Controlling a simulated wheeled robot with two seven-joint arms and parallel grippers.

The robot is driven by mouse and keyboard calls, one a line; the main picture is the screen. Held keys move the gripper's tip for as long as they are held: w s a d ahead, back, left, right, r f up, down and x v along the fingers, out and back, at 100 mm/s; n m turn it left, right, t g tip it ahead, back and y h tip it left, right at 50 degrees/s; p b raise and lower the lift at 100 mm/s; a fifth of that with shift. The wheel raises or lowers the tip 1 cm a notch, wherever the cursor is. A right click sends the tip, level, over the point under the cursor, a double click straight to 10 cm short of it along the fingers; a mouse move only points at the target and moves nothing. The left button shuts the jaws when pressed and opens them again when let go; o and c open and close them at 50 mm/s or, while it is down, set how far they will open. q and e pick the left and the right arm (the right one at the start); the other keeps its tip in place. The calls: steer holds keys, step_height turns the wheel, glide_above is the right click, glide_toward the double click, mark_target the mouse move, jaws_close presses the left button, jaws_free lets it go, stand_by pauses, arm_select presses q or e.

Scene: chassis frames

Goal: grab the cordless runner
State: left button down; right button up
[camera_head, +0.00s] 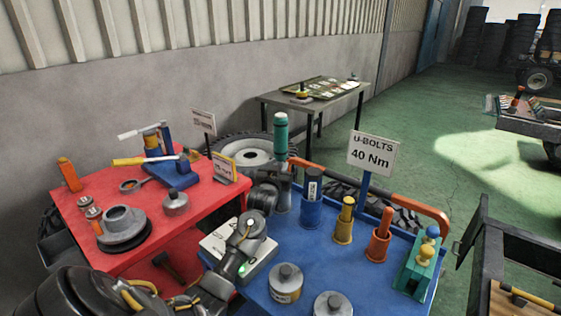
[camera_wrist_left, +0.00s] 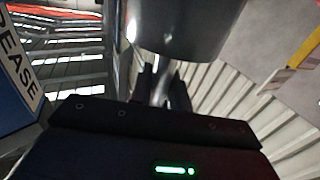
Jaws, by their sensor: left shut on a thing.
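The cordless runner (camera_head: 281,136), an upright tool with a teal-green upper body, is at the back left of the blue table, beside a dark grey, blue-based canister. My left gripper (camera_head: 282,178) reaches up to it from the lower left and is shut on it. In the left wrist view, a dark rounded body (camera_wrist_left: 190,28) fills the top middle, just past the fingertips (camera_wrist_left: 163,85), which close on a narrow part below it. The runner's lower end is partly hidden by my gripper, so I cannot tell whether it is lifted. My right gripper is out of view.
The blue table (camera_head: 330,258) holds several coloured holders, a teal block (camera_head: 416,265) and round grey weights. A red table (camera_head: 85,228) with parts is at left. An orange rail (camera_head: 400,200) edges the blue table.

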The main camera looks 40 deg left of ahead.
arm_select(q)
steer(key=shift+r, duration=0.25)
